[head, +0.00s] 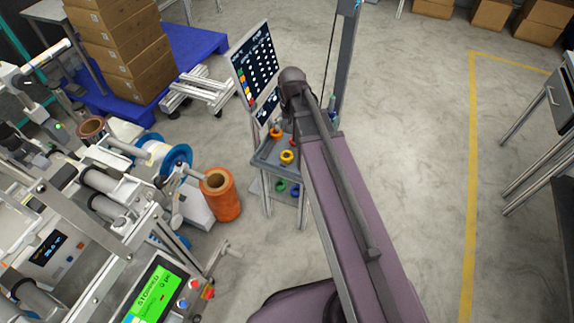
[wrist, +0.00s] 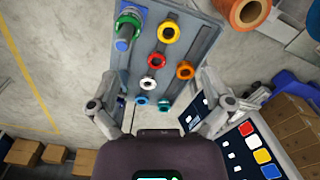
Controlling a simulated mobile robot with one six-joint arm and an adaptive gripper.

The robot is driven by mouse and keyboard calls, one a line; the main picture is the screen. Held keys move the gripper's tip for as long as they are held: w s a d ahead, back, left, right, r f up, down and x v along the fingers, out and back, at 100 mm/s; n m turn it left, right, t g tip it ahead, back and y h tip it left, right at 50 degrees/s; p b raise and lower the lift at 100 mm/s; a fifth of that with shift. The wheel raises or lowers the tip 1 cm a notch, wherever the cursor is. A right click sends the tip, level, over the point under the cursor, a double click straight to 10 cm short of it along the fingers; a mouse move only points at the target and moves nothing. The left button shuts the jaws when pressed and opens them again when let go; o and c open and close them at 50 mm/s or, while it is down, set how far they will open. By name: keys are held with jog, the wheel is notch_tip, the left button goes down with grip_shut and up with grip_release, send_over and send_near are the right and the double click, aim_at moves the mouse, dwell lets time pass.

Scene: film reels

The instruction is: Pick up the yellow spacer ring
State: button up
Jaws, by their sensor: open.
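The yellow spacer ring (head: 287,157) lies on the grey top tray of a small stand (head: 268,158), left of my arm in the head view. In the wrist view the yellow ring (wrist: 168,23) is near the top of the picture, beyond the fingertips and not between them. My gripper (wrist: 159,78) is open and empty, with its two fingers spread wide at left and right. It faces the tray from a distance. My gripper cannot be clearly made out in the head view.
Red (wrist: 155,59), orange (wrist: 185,70) and white (wrist: 148,83) rings are near the yellow one. A green ring (wrist: 128,20) is on a post. An orange roll (head: 221,195) and machine stand left. A dark chart panel (head: 254,67) rises behind the stand.

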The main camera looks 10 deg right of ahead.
jog(key=m+b, duration=0.2)
jog(key=b, duration=0.5)
send_over(287, 155)
jog(key=s, duration=0.2)
notch_tip(287, 155, down, 8)
jog(key=shift+w+a, duration=0.2)
jog(key=shift+a, duration=0.05)
jog(key=shift+f, duration=0.15)
notch_tip(287, 155, down, 8)
jog(key=b, duration=0.8)
jog(key=shift+f, duration=0.25)
jog(key=shift+s+f+b, duration=0.15)
jog(key=shift+f+b, duration=2.45)
jog(key=shift+b, duration=0.15)
jog(key=c, duration=1.1)
jog(key=shift+r, duration=0.2)
